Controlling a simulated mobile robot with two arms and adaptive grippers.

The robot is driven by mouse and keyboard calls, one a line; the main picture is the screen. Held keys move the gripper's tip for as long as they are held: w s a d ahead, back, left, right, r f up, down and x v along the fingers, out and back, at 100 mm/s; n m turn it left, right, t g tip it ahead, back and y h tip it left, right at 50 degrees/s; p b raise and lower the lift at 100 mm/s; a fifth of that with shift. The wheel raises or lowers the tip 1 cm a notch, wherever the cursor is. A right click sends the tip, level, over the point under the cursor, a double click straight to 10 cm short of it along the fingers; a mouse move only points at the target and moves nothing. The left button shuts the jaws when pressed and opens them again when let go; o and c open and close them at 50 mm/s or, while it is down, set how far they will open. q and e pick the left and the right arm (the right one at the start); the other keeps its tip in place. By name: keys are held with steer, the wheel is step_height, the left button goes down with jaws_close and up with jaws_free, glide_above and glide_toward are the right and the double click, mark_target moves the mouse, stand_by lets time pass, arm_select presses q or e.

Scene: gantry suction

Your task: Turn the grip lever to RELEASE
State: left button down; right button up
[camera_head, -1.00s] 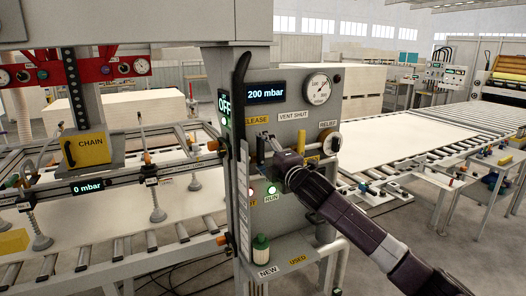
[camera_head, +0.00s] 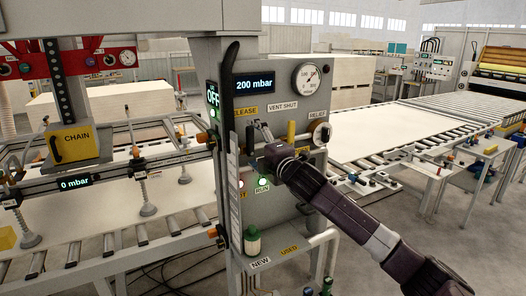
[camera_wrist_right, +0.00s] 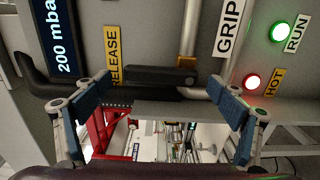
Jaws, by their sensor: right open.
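The control panel (camera_head: 292,200) stands mid-view in the head view, with a RELEASE label (camera_head: 245,112). My right gripper (camera_head: 262,158) is at the panel's left part. In the wrist view its fingers (camera_wrist_right: 160,108) are spread and empty, one on either side of the dark block. I cannot tell whether it touches. My left gripper is not in view.
A long black curved handle (camera_head: 228,80) runs down the panel's left edge; it also crosses the wrist view (camera_wrist_right: 75,85). A gauge (camera_head: 308,76) and a 200 mbar display (camera_head: 255,84) are above. A green-capped bottle (camera_head: 252,240) stands below. A roller conveyor (camera_head: 390,133) lies right.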

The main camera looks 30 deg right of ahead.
steer(key=s, duration=1.1)
steer(key=shift+d, duration=0.3)
steer(key=shift+f, duration=0.1)
